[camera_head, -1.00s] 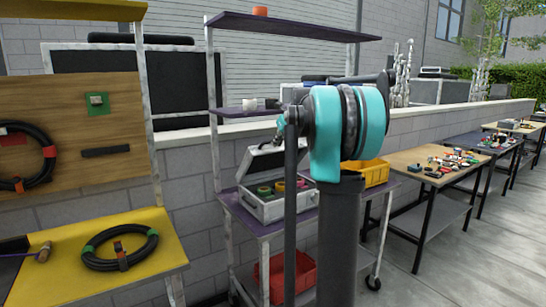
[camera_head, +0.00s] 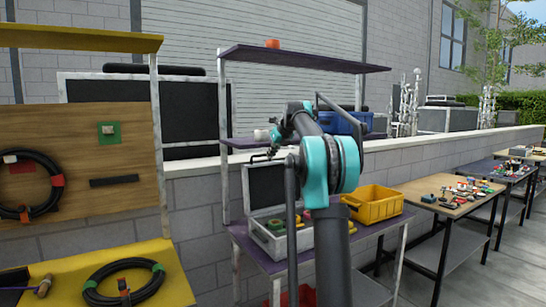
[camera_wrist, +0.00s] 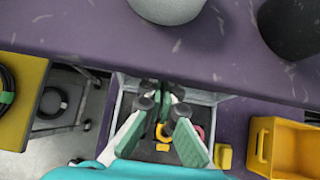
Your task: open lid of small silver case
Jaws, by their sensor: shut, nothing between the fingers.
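The small silver case (camera_head: 270,249) sits on the purple shelf of the cart in the head view. Its dark-lined lid (camera_head: 265,187) stands raised, about upright, at the back. Loose green, yellow and pink items lie inside. My gripper (camera_head: 265,157) is above the lid's top edge, shut and empty; whether it touches the lid cannot be told. In the wrist view, my gripper (camera_wrist: 163,105) points down over the case, whose rim (camera_wrist: 202,96) shows around it. The fingers and my arm hide part of the case.
A yellow bin (camera_head: 373,207) stands right of the case. An upper purple shelf (camera_head: 300,60) overhangs the cart, and a narrower purple shelf (camera_head: 236,143) is close to my gripper. A blue case (camera_head: 345,122) is behind my arm. A yellow table (camera_head: 60,270) is at left.

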